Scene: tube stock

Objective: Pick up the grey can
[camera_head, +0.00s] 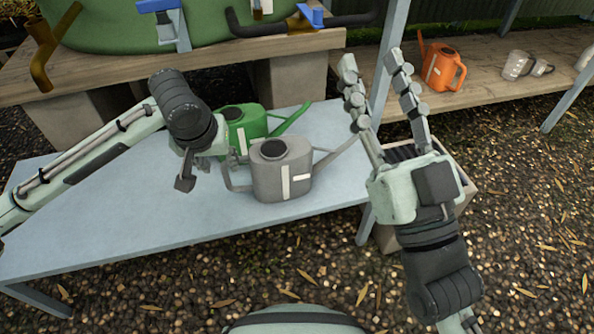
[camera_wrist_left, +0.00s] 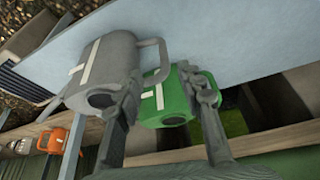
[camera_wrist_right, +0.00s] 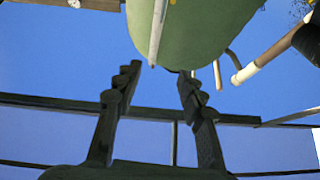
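The grey can (camera_head: 283,172), a grey watering can with white stripes, stands upright on the pale blue table (camera_head: 130,215), its spout pointing right. It also shows in the left wrist view (camera_wrist_left: 103,68), partly behind one finger. A green watering can (camera_head: 246,124) stands just behind it and shows between the fingers in the left wrist view (camera_wrist_left: 163,100). My left gripper (camera_head: 188,178) is left of the grey can near its handle, with fingers apart; it also shows open in the left wrist view (camera_wrist_left: 168,88). My right gripper (camera_head: 372,66) is raised, open and empty, right of the table.
An orange watering can (camera_head: 440,66) and clear jugs (camera_head: 520,66) stand on a wooden shelf (camera_head: 490,88) at the back right. A large green tank (camera_head: 110,30) with taps is behind the table. A crate (camera_head: 460,180) is behind my right gripper. The table's left part is clear.

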